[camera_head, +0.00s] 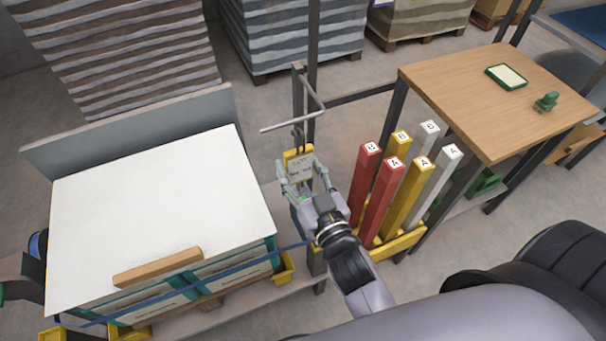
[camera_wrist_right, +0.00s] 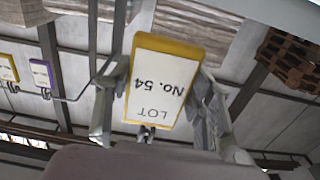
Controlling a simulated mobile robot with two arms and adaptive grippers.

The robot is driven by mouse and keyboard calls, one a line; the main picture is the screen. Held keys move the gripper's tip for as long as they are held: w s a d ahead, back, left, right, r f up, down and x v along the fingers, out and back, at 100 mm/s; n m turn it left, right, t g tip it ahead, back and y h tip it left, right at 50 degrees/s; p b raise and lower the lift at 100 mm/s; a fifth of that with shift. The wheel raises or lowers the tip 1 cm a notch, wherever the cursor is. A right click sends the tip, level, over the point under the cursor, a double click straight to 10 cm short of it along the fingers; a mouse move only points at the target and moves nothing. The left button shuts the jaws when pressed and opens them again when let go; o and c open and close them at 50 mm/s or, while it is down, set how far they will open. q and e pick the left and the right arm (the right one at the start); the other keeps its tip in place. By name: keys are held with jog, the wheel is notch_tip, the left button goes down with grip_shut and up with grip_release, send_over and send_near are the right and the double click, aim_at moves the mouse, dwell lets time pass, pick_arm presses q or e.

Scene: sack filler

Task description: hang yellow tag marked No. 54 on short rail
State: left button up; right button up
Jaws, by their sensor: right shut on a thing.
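The yellow-edged tag (camera_head: 297,153) with a white face is held upright in my right gripper (camera_head: 302,170). In the wrist view the tag (camera_wrist_right: 160,82) reads "LOT No. 54" upside down, between the two fingers of the right gripper (camera_wrist_right: 158,112). A dark hook rises from the tag's top, close to a pale short rail (camera_head: 290,122) on a post. I cannot tell whether the hook touches the rail. My left gripper is not in view.
A white-topped stack (camera_head: 160,210) with a wooden block stands left. Red, yellow and white lettered posts (camera_head: 381,195) stand close right of the gripper. A wooden table (camera_head: 490,95) is beyond. The wrist view shows a purple tag (camera_wrist_right: 42,73) and another yellow tag (camera_wrist_right: 8,68).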

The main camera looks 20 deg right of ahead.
jog(key=shift+w, duration=0.8)
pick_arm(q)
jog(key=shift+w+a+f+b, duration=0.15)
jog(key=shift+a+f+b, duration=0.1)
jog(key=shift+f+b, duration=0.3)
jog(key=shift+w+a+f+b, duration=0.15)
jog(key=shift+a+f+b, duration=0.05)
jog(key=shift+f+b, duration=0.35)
pick_arm(e)
jog(key=shift+w+a+f, duration=0.1)
jog(key=shift+w+f, duration=0.3)
jog(key=shift+w, duration=0.45)
jog(key=shift+w+a+f, duration=0.1)
jog(key=shift+w+f, duration=0.3)
jog(key=shift+w, duration=0.4)
jog(key=shift+w+f, duration=0.4)
jog(key=shift+w, duration=0.45)
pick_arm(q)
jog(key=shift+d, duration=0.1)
pick_arm(e)
jog(key=o, duration=1.1)
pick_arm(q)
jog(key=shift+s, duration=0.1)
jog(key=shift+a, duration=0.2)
pick_arm(e)
jog(key=shift+s, duration=0.1)
